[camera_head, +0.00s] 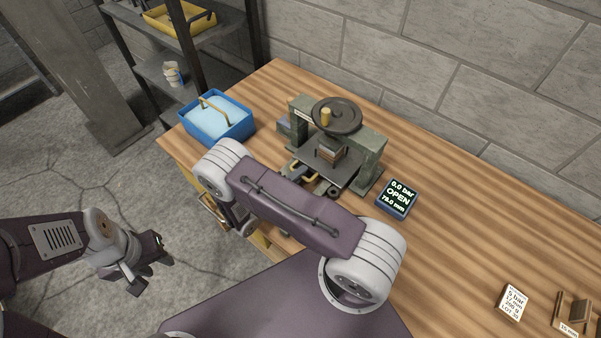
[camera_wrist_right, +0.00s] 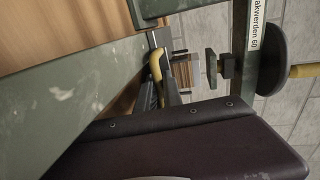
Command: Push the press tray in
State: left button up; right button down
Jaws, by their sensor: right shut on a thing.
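The green-grey press with a dark handwheel (camera_head: 337,115) stands on the wooden bench. Its dark press tray (camera_head: 345,172) lies low between the columns, with a small wooden stack (camera_head: 328,152) above it under the press head. A yellow handle (camera_head: 310,181) shows at the tray's front. It also shows in the right wrist view (camera_wrist_right: 155,66). My right gripper (camera_head: 293,176) is shut on this handle; its fingers are mostly hidden behind my forearm. My left gripper (camera_head: 146,268) hangs off the bench's left side, empty, its jaws apart.
A label card (camera_head: 513,302) and a small wooden holder (camera_head: 575,315) lie at right. The bench between is clear.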

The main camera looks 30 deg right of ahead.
jog(key=c, duration=1.8)
grip_release()
jog(key=o, duration=0.3)
jog(key=shift+d, duration=0.2)
jog(key=b+v, duration=0.1)
jog(key=v, duration=0.8)
